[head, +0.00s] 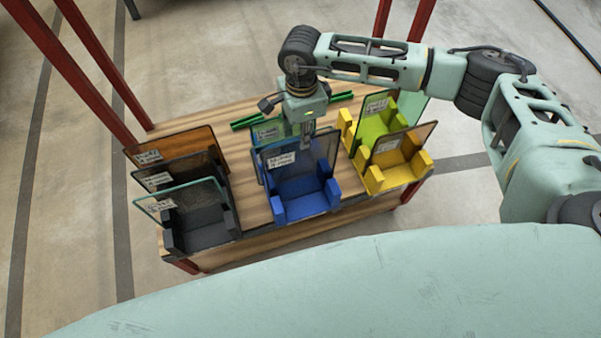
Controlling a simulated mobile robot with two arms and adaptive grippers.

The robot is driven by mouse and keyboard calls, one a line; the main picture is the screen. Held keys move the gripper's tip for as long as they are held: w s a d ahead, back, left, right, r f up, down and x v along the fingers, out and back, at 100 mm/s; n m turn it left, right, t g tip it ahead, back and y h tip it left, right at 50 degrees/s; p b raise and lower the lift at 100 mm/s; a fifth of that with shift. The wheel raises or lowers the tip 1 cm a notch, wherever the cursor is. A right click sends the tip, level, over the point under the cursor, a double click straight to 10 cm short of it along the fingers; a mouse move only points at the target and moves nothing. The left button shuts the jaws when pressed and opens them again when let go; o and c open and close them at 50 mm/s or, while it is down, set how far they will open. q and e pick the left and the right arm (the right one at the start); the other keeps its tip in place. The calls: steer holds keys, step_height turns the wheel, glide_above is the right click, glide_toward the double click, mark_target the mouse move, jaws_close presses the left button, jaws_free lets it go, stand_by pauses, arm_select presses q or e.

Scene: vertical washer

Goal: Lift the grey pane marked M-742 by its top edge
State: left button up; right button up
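Several tinted panes with white labels stand in holders on a wooden table; the lettering is too small to read, so I cannot confirm which is M-742. A dark grey pane (187,176) stands in the black holder (205,233) at the left, between an orange-brown pane (190,147) and a clear greenish pane (172,203). A dark-edged, bluish-looking pane (275,172) stands in the blue holder (306,205). My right gripper (308,143) points down at this pane's top edge; contact and finger gap are unclear. My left gripper is out of view.
Yellow holders (398,178) with yellow-green (372,122) and brownish (412,138) panes fill the right side. Red posts (75,75) rise at the table's back left. Bare wood (245,180) shows between the holders.

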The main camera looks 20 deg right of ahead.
mark_target(301, 150)
arm_select(q)
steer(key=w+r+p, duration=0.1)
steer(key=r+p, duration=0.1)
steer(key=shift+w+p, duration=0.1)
steer(key=shift+p, duration=0.25)
arm_select(e)
step_height(301, 150, down, 9)
steer(key=shift+r, duration=0.2)
steer(key=shift+d, duration=0.1)
steer(key=shift+c, duration=0.6)
jaws_close()
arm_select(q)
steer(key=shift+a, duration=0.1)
arm_select(e)
steer(key=shift+w+r, duration=0.15)
steer(key=shift+w, duration=0.05)
